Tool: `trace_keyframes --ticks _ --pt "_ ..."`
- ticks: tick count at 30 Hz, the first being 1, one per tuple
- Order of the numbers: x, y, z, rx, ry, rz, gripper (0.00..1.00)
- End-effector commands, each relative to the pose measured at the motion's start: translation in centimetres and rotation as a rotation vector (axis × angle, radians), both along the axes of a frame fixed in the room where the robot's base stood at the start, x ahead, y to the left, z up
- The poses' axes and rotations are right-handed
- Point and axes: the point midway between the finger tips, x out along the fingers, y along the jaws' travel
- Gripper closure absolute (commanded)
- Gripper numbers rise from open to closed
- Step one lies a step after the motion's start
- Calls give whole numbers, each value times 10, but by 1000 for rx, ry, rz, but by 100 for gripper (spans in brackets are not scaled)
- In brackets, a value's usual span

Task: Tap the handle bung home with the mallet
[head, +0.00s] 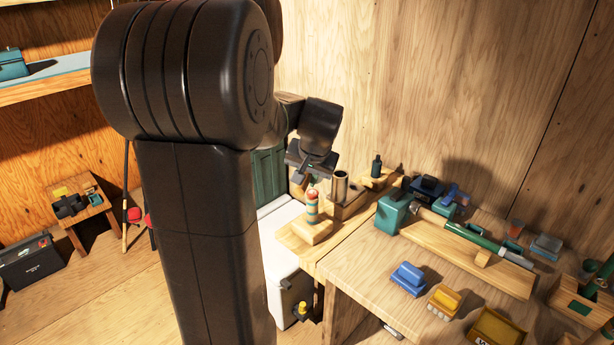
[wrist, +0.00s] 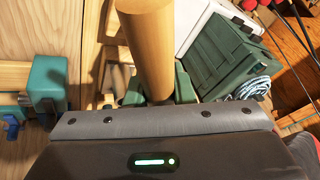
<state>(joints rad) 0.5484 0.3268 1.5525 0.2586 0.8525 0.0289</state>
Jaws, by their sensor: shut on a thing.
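My gripper (head: 306,176) is above the pale wooden ledge (head: 288,240) beside the bench. The mallet is hard to make out in the head view. A striped, red-topped upright piece (head: 312,207) stands on a wooden block below my gripper. I cannot tell which piece is the handle bung.
A metal tube (head: 340,187) stands upright in a wooden holder behind the striped piece, with a dark bottle (head: 376,166) farther right. A green crate (wrist: 222,55) shows in the wrist view.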

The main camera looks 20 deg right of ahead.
Motion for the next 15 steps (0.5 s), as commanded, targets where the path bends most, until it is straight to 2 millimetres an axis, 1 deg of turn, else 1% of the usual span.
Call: trace_keyframes --ticks 1,8,9,15 --pt "0 0 -10 0 0 0 100" --pt "0 0 -56 1 1 -1 100" --pt "0 0 -48 -1 -1 0 100" --pt "0 0 -43 0 0 0 100"
